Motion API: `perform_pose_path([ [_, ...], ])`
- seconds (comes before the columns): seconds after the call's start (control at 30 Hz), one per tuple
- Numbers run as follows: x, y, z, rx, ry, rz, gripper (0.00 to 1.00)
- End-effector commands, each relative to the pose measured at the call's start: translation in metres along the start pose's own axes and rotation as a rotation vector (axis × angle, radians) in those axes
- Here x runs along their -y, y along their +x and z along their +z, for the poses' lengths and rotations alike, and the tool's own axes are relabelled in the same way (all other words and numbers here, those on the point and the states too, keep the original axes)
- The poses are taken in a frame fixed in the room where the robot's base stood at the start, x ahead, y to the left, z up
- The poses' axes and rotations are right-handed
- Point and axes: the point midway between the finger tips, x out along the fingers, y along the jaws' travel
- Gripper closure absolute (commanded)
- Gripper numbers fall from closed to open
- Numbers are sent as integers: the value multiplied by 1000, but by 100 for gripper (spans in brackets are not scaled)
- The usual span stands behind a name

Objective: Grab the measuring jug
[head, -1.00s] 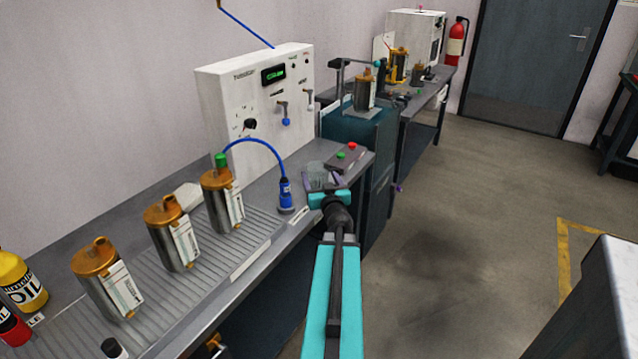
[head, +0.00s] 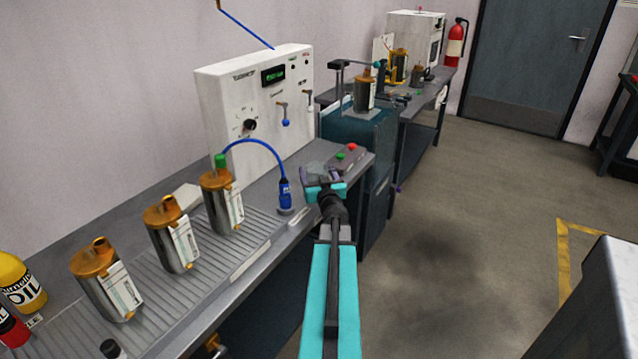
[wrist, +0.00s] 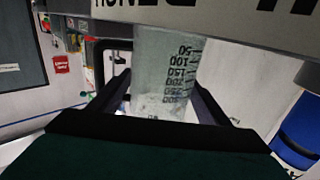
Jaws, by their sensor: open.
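The measuring jug (wrist: 163,70) is clear with black graduation marks and appears upside down in the wrist view. It sits between the two fingers of my gripper (wrist: 160,100), which are open on either side of it. In the head view the jug (head: 315,168) stands on the bench beside the button box, partly hidden by my gripper (head: 322,178). I cannot tell whether either finger touches the jug.
A blue hose fitting (head: 285,195) stands on the bench just left of my gripper. The button box (head: 346,157) with red and green buttons is close on the right. The white test panel (head: 255,110) rises behind. Several metal canisters (head: 172,235) stand at the left.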

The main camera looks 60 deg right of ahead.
Motion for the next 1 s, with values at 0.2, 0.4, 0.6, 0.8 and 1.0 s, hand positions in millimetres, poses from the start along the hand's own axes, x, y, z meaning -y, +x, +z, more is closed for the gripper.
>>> perform_pose_path([
  [0.2, -1, 18, 1, 0, 0, 2, 30],
  [0.4, 0, 22, 0, 0, 0, 1, 30],
  [0.6, 0, 21, 0, 0, 0, 1, 30],
  [0.8, 0, 21, 0, 0, 0, 1, 30],
  [1.0, 0, 21, 0, 0, 0, 1, 46],
])
